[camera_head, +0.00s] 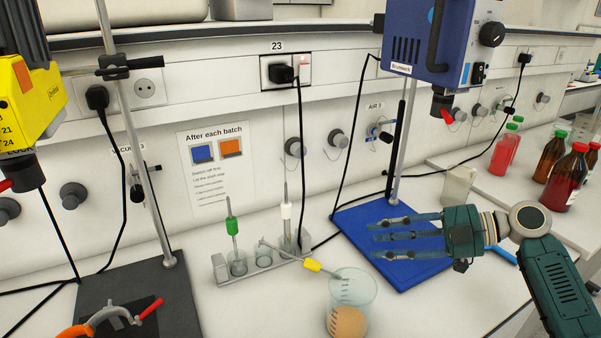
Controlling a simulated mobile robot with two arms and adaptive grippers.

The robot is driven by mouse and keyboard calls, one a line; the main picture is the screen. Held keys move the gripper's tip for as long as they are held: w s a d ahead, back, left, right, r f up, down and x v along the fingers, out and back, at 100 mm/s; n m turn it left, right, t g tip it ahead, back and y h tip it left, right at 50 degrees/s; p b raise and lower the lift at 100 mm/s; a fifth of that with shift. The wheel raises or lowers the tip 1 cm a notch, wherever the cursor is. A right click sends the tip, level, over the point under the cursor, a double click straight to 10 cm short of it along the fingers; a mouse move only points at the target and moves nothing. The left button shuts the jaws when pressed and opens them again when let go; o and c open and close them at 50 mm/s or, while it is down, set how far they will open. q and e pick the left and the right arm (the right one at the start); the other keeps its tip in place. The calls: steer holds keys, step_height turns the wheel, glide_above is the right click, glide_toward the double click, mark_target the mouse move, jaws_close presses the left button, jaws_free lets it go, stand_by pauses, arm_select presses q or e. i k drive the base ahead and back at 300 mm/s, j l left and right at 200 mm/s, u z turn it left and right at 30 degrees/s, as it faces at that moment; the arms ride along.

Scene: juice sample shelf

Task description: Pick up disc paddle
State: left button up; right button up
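Several rods with coloured collars could be paddles; I cannot tell which is the disc paddle. A green-collared rod (232,226) and a white-collared rod (286,211) stand upright in a small rack (222,270). A yellow-collared rod (312,265) lies slanted from near the rack to the glass beaker (350,289), which holds an orange-brown content. The ends of the rods are small and hard to make out. My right gripper (374,238) is open and empty, its fingers spread and pointing left above the blue stand base, right of the rack and beaker. My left gripper is not in view.
A blue stirrer motor (430,40) hangs on a stand with a blue base (405,275). A yellow motor (30,95) hangs at left over a dark base (140,300), where an orange-and-red handled clamp (105,318) lies. Bottles (565,180) stand at right.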

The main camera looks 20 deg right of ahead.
mark_target(311, 264)
steer(key=k+l, duration=0.15)
steer(key=k, duration=0.35)
steer(key=k+l, duration=0.15)
steer(key=k, duration=0.35)
